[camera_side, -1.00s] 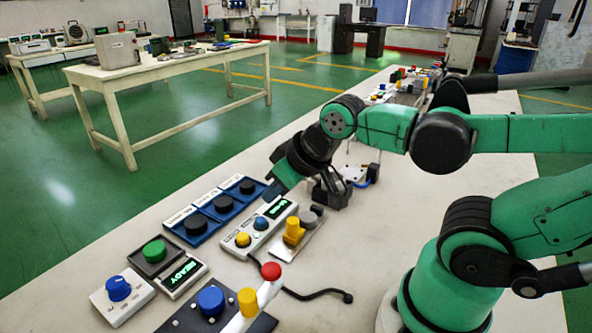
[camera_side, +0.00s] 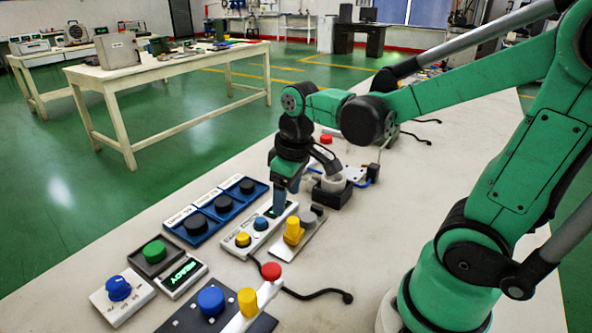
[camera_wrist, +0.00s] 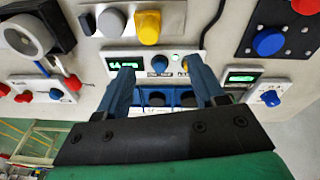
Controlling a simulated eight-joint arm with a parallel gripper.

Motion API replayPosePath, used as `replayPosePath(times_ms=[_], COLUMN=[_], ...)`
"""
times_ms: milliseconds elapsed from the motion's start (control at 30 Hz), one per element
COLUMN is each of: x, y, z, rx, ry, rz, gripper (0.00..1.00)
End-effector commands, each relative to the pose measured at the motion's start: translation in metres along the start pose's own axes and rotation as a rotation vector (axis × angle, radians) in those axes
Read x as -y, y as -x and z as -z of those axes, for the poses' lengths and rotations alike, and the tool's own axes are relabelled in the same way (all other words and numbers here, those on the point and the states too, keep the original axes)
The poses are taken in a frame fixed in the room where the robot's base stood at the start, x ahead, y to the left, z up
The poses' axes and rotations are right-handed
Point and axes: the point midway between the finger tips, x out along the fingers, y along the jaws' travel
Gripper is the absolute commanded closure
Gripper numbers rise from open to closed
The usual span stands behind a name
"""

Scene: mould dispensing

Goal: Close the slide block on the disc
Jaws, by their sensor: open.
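My gripper (camera_side: 286,193) points down over the far end of the grey panel with the display (camera_side: 272,222). Its two blue fingers are apart with nothing between them, as the wrist view (camera_wrist: 159,66) also shows. To the right of that panel is a light plate with a yellow upright block (camera_side: 294,231) and a grey round knob (camera_side: 307,218). Farther back, a black block (camera_side: 331,198) carries a pale ring around a grey disc; these show at the upper left in the wrist view (camera_wrist: 28,36). Which part is the slide block I cannot tell for sure.
A blue tray with black knobs (camera_side: 222,205) lies left of my gripper. Nearer stand the READY box (camera_side: 183,276), a blue-knob box (camera_side: 119,290) and a dark panel with a red-topped lever (camera_side: 271,272). A black cable crosses the bench, whose right foreground is mostly clear.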

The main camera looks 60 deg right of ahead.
Motion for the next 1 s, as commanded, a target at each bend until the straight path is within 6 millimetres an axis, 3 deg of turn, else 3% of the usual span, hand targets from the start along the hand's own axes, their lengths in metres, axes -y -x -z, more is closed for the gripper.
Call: replayPosePath(times_ms=[233,700,1000], x=[-0.014,-0.012,-0.011], y=[-0.018,-0.062,-0.073], z=[-0.005,-0.012,-0.014], rx=[0.148,0.156,0.155], ry=[0.057,0.060,0.060], rz=[0.053,0.057,0.057], gripper=[0.38,0.38,0.38])
